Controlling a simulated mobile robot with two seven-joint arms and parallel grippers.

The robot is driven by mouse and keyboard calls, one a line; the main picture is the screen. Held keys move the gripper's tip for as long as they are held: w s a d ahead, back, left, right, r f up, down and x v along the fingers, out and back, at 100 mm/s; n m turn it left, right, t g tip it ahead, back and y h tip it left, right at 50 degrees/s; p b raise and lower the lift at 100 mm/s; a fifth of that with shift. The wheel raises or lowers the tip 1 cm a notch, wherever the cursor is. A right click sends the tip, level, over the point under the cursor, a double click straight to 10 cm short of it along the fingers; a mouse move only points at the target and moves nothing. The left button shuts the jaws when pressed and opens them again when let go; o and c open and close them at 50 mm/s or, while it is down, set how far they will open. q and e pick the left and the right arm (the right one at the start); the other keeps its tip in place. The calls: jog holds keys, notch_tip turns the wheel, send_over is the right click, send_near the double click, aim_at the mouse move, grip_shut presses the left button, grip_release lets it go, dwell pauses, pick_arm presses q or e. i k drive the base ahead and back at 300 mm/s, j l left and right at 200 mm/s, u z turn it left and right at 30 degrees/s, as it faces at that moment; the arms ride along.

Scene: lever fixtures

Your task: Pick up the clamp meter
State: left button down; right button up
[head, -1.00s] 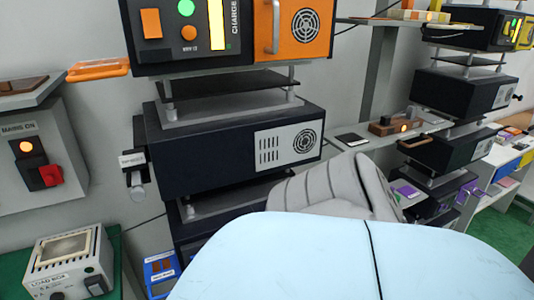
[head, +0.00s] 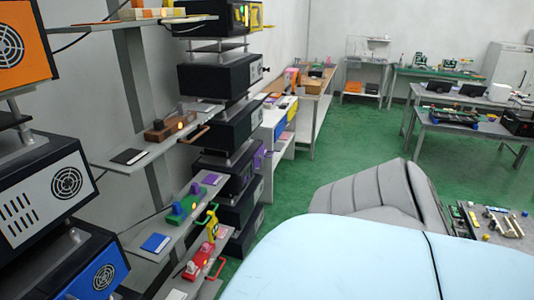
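I cannot make out a clamp meter for certain. A small yellow object (head: 211,218) stands on the lower shelf at the left of centre, beside red parts; it is too small to tell whether it is the clamp meter. Neither of my grippers is in view.
Stacked black equipment boxes (head: 215,75) and grey shelves (head: 130,150) line the left wall. Green floor (head: 330,150) is open toward the benches (head: 475,128) at the back right.

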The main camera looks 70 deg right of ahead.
aim_at(212, 228)
jog(key=z, duration=1.8)
jog(key=i+l, duration=0.3)
jog(key=i+l+u, duration=0.4)
jog(key=i+l, duration=0.5)
jog(key=l+u, duration=0.1)
jog(key=u, duration=1.15)
